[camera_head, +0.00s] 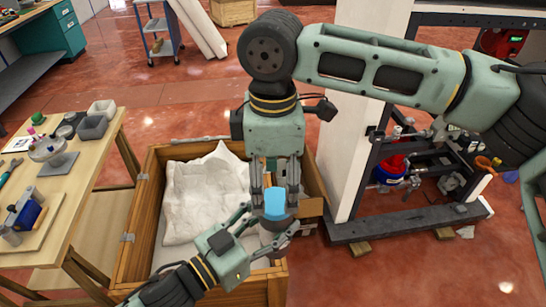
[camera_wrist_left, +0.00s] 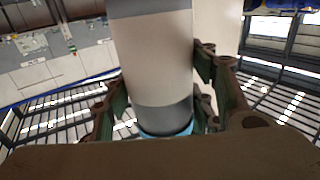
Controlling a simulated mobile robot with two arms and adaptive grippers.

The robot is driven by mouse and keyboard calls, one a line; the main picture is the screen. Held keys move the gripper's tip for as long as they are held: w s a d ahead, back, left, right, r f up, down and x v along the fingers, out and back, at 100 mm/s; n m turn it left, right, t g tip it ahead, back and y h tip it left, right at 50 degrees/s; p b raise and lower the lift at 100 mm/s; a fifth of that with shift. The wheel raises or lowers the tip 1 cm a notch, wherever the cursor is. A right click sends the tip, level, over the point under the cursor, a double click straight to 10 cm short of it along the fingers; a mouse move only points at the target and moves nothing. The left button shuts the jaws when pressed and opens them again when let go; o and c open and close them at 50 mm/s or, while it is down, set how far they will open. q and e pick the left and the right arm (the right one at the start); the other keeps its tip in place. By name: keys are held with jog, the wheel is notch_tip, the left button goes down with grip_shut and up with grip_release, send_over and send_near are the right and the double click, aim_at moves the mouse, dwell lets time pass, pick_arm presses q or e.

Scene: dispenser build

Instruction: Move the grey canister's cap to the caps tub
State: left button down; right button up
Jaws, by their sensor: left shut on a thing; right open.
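The canister (camera_wrist_left: 158,60) is a pale cylinder with a grey band in the left wrist view, and a light blue part shows at its end. My left gripper (camera_head: 272,240) comes in from the lower left and is shut on the canister, holding it over the wooden crate. The blue cap (camera_head: 275,204) shows at the canister's upper end in the head view. My right gripper (camera_head: 275,192) points down from above, open, with its fingers on either side of the cap. I cannot tell whether they touch it. Most of the canister is hidden by my grippers in the head view.
The wooden crate (camera_head: 130,225) holds crumpled white lining (camera_head: 203,195). On the table (camera_head: 62,215) at left stand a grey tub (camera_head: 93,128) and a white tub (camera_head: 102,108); I cannot tell which takes caps. A pale post (camera_head: 362,130) and dark rack stand at right.

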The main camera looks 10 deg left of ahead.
aim_at(273, 197)
jog(key=shift+f, duration=1.5)
jog(key=shift+w, duration=0.15)
jog(key=c, duration=1.3)
jog(key=shift+o, duration=0.2)
jog(key=shift+r, duration=0.15)
jog(key=shift+a+r, duration=0.1)
jog(key=shift+r, duration=0.9)
jog(key=shift+s, duration=0.2)
